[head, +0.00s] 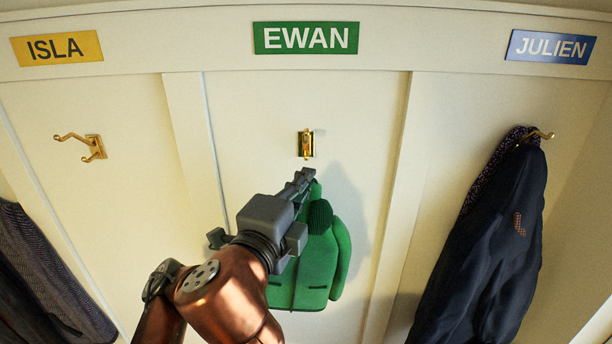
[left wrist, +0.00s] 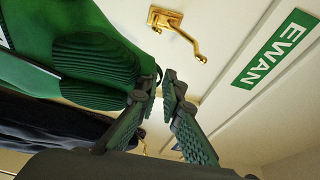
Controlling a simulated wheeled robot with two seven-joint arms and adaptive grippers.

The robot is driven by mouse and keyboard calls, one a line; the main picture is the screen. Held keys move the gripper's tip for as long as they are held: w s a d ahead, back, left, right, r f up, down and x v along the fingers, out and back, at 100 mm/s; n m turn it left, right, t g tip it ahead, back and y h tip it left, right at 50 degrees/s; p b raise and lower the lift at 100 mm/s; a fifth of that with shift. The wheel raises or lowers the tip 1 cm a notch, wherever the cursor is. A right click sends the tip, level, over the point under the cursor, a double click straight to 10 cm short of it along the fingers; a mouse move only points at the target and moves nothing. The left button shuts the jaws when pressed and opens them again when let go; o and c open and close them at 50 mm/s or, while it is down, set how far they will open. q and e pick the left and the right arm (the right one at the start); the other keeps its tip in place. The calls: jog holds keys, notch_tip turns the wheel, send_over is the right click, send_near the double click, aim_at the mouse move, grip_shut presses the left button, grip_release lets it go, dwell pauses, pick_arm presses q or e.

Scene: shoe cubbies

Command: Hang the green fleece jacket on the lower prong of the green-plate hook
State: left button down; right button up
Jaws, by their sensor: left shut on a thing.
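The green fleece jacket (head: 318,262) hangs from my left gripper (head: 303,180), in front of the middle wall panel. In the left wrist view the jacket (left wrist: 95,68) has a dark green ribbed collar, and a thin dark loop by it meets the fingertips of my left gripper (left wrist: 160,88), which are shut on it. The brass hook (head: 306,144) is under the green EWAN plate (head: 305,38), just above the fingertips and apart from the jacket. The hook (left wrist: 176,24) and plate (left wrist: 278,48) also show in the left wrist view. My right gripper is out of view.
A bare brass hook (head: 84,145) is under the yellow ISLA plate (head: 57,48). Dark clothing (head: 490,245) hangs on the hook under the blue JULIEN plate (head: 550,47). More dark clothing (head: 40,275) hangs at far left. Upright dividers (head: 398,180) separate the panels.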

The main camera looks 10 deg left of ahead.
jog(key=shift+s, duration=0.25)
pick_arm(q)
jog(key=shift+r, duration=0.1)
